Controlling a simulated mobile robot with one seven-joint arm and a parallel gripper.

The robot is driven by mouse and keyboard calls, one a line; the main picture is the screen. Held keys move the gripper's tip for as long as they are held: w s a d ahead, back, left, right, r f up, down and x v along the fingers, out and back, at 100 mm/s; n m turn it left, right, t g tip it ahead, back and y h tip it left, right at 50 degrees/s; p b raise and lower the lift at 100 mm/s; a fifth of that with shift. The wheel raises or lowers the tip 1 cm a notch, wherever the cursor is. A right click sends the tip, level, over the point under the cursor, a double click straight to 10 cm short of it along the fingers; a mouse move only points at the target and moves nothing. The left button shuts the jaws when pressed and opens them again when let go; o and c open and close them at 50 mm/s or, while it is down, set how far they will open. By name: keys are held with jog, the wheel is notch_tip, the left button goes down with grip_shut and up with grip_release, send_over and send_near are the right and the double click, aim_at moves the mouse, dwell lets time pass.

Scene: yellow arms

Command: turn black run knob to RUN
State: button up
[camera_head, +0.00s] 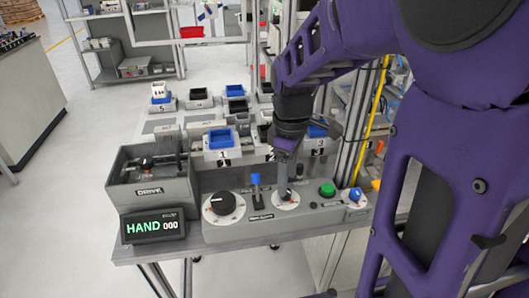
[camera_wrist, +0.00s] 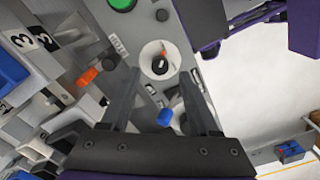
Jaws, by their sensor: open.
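A small black knob on a white round dial (camera_head: 277,203) sits on the grey control panel (camera_head: 230,232), mostly hidden by my gripper (camera_head: 285,182) in the head view. In the wrist view the black knob (camera_wrist: 160,66) shows a pale pointer line and a red mark beside it. My gripper (camera_wrist: 160,82) is open above the dial, one finger on each side of the knob. I cannot tell whether they touch it. A larger black knob (camera_head: 223,203) on a white dial stands to the left. The dial lettering is too small to read. The display (camera_head: 153,226) reads HAND 000.
A blue-topped lever (camera_head: 256,182) stands just left of my gripper; it also shows between the fingers in the wrist view (camera_wrist: 165,117). A green button (camera_head: 327,189) and a blue knob (camera_head: 355,194) are to the right. Numbered bins (camera_head: 222,157) stand behind.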

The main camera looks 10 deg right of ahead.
jog(key=shift+f+b, duration=1.1)
jog(key=shift+f, duration=0.7)
grip_shut()
